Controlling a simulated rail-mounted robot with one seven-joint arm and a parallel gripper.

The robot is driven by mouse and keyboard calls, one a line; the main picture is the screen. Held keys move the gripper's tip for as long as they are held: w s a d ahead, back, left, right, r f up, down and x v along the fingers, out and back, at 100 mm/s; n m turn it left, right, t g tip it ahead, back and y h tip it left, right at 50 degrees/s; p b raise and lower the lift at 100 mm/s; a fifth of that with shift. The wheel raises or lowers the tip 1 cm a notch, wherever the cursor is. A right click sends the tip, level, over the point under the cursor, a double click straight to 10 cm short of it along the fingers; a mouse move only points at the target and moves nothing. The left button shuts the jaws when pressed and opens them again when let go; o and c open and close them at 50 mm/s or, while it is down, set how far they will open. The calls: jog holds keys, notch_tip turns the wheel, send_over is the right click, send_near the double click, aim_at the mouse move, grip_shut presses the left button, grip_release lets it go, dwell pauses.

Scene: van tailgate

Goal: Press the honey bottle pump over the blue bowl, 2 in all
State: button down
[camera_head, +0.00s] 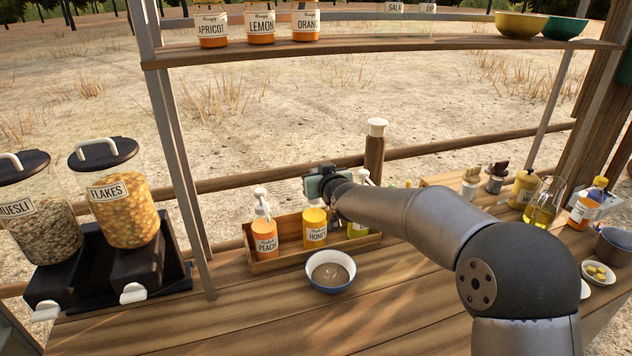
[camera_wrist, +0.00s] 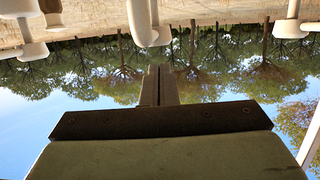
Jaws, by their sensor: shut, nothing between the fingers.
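The yellow honey bottle (camera_head: 315,230) stands in a wooden tray between the orange peach bottle (camera_head: 265,238) and a green-yellow bottle (camera_head: 358,229). My gripper (camera_head: 321,183) is directly above the honey bottle in the head view and hides its pump top. I cannot tell whether it touches the pump. In the wrist view my gripper's fingers (camera_wrist: 160,86) are closed together and empty, with a white pump spout (camera_wrist: 148,22) beyond them. The blue bowl (camera_head: 331,288), white inside with brownish contents, sits on the counter in front of the honey bottle.
The wooden tray (camera_head: 282,262) boxes in the bottles. Cereal dispensers (camera_head: 120,205) stand at left. A shelf with jars (camera_head: 260,28) runs above. At right are an oil bottle (camera_head: 541,207) and a small dish (camera_head: 598,273). The counter's front left is clear.

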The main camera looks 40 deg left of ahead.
jog(key=r+b+v, duration=0.1)
jog(key=b+v, duration=0.2)
jog(key=v, duration=0.7)
dwell(0.7)
jog(key=s+d+f+m+g+h, duration=0.1)
jog(key=d+f+m+h, duration=0.3)
jog(key=d, duration=1.2)
jog(key=s+d+f+m+h, duration=0.1)
jog(key=d+f+h, duration=0.4)
jog(key=d, duration=1.1)
jog(key=s+d+f+m+g+h, duration=0.1)
jog(key=s+d+f+m+g, duration=0.2)
jog(key=s+d, duration=0.7)
jog(key=s+d+f+m+g+h, duration=0.2)
jog(key=s+d+f+m+g, duration=0.1)
jog(key=s+d, duration=0.7)
jog(key=shift+s+f+g+h, duration=0.3)
jog(key=shift+s+g, duration=0.2)
jog(key=shift+s, duration=0.2)
